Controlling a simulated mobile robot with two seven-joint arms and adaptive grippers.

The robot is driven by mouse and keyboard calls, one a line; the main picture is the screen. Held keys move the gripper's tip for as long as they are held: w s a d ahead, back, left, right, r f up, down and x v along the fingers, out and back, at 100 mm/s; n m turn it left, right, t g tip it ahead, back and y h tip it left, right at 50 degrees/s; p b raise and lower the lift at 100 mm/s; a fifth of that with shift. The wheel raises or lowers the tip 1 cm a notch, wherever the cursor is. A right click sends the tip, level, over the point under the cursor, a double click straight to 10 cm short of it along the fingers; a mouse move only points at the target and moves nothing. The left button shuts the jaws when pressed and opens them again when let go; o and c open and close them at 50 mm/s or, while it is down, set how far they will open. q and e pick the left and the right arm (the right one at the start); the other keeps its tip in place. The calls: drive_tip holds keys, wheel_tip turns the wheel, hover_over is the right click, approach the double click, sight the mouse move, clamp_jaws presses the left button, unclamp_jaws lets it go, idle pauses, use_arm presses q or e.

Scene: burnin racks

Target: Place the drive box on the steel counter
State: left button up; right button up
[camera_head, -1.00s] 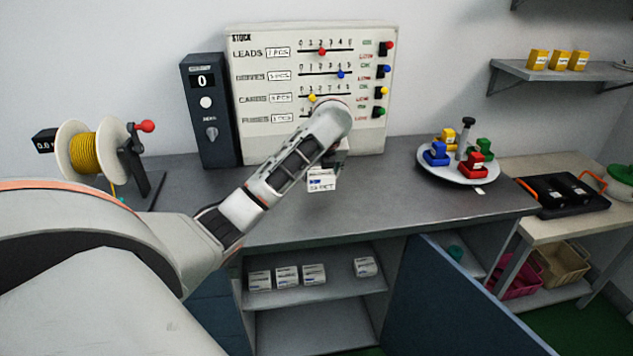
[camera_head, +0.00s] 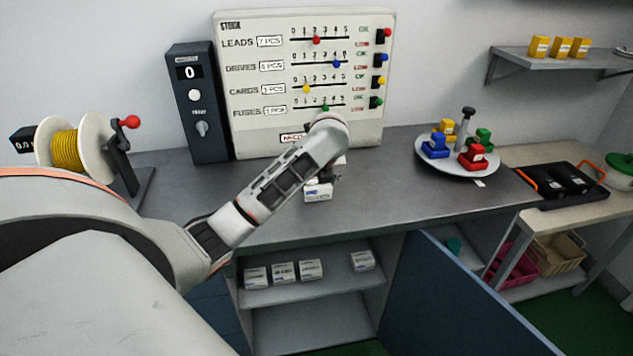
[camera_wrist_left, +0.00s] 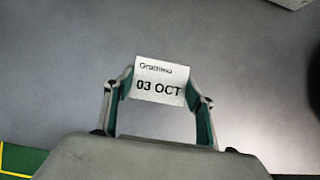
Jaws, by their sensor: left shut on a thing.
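The drive box (camera_head: 318,192) is a small white carton with a blue mark, held by my left gripper (camera_head: 325,178) at the counter's middle. In the left wrist view the box (camera_wrist_left: 161,81) shows a label reading "03 OCT", and the fingers of my left gripper (camera_wrist_left: 160,98) close on its two sides. The grey steel counter (camera_head: 400,190) lies under it. I cannot tell whether the box touches the counter. My right gripper is not in view.
A stock board (camera_head: 300,85) and a dark control post (camera_head: 200,105) stand at the back. A cable reel (camera_head: 65,150) is at left. A round tray (camera_head: 457,165) with coloured blocks is at right. Several white boxes (camera_head: 310,270) sit on the shelf below. A blue door (camera_head: 465,300) stands open.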

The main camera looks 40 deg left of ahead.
use_arm(q)
drive_tip(key=shift+f, duration=0.1)
drive_tip(key=o, duration=1.1)
drive_tip(key=shift+o, duration=0.6)
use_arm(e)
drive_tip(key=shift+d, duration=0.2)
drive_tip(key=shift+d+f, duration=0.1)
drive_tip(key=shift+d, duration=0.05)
use_arm(q)
drive_tip(key=v, duration=1.2)
